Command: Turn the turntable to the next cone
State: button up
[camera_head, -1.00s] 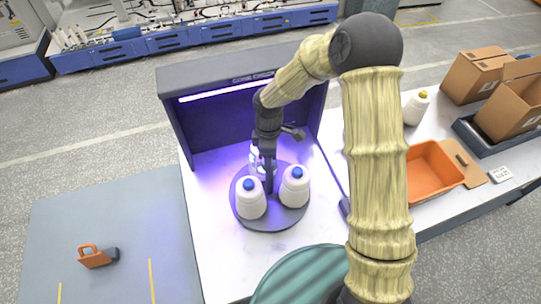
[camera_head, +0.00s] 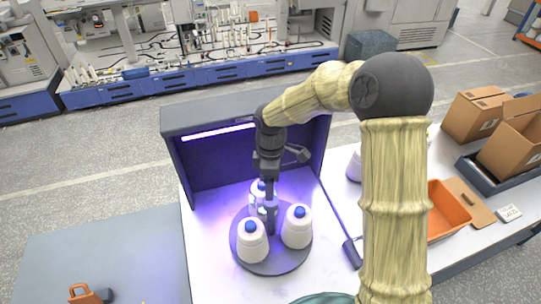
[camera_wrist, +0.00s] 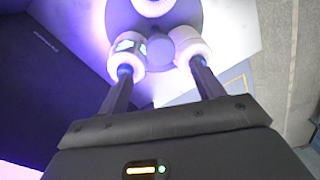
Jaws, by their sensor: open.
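The dark round turntable (camera_head: 275,262) stands on the white table before the lit booth. It bears three white cones with blue tops: front left (camera_head: 252,243), right (camera_head: 297,229) and a back one (camera_head: 256,202) partly hidden by my gripper. My gripper (camera_head: 268,212) points down over the middle of the turntable, among the cones. In the wrist view my gripper (camera_wrist: 160,68) has its two fingers spread, with nothing held between them. The fingertips overlap two cones, left (camera_wrist: 128,48) and right (camera_wrist: 188,45); I cannot tell if they touch.
The dark booth (camera_head: 188,170) with a purple light strip walls the back and left side. A dark rod (camera_head: 335,210) lies right of the turntable. An orange bin (camera_head: 448,212) and cardboard boxes (camera_head: 510,140) stand farther right. My arm hides part of the table.

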notch_tip(320, 180, up, 11)
jog(key=b, duration=0.1)
jog(key=shift+w+b, duration=0.3)
jog(key=shift+w, duration=0.15)
jog(key=shift+f, duration=0.2)
jog(key=s+d+f+m+t, duration=0.1)
jog(key=s+d+f+m, duration=0.1)
jog(key=s+d+m, duration=0.2)
jog(key=s+d+f+m+t, duration=0.1)
jog(key=s+d+f+m, duration=0.2)
jog(key=s+d+m, duration=0.2)
jog(key=s+d+f+m+t+b, duration=0.1)
jog(key=s+d+f+m, duration=0.2)
jog(key=d+m, duration=0.6)
jog(key=shift+s+d+f+t, duration=0.25)
jog(key=shift+s+d+t, duration=0.05)
jog(key=shift+s+d, duration=0.75)
jog(key=shift+w, duration=0.1)
